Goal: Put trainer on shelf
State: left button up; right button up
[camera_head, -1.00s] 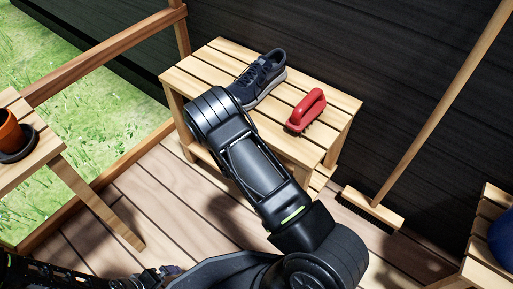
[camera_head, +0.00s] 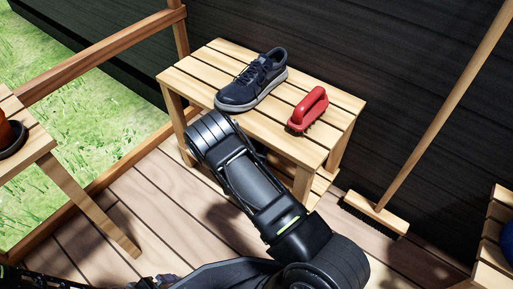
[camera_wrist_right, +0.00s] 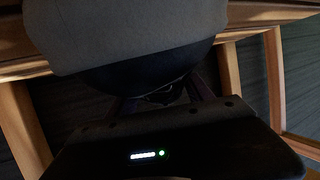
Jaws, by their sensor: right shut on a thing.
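A dark navy trainer (camera_head: 252,82) with a grey sole stands upright on top of the slatted wooden shelf (camera_head: 212,68). In the right wrist view, a rounded object with a grey surface and a dark lower part (camera_wrist_right: 130,35) fills the top, looking like a second trainer seen sole-on. My right gripper (camera_wrist_right: 165,98) is shut on it; the fingers are dark and hard to make out. In the head view my right arm reaches to the front of the shelf and hides its gripper and what it holds. My left gripper is not clearly in view.
A red-handled brush (camera_head: 308,109) lies on the shelf top, right of the standing trainer. A broom (camera_head: 374,212) leans at the right. Wooden furniture (camera_head: 30,150) with a pot stands at the left, more (camera_head: 497,232) at the right.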

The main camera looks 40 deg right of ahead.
jog(key=o, duration=1.7)
jog(key=shift+o, duration=0.2)
jog(key=shift+r, duration=0.1)
jog(key=shift+s+a+r, duration=0.15)
jog(key=shift+a, duration=0.05)
jog(key=p+v, duration=0.5)
jog(key=v, duration=0.5)
jog(key=shift+s+a, duration=0.1)
jog(key=shift+a, duration=0.05)
jog(key=shift+s+a+r, duration=0.15)
jog(key=shift+s+a, duration=0.2)
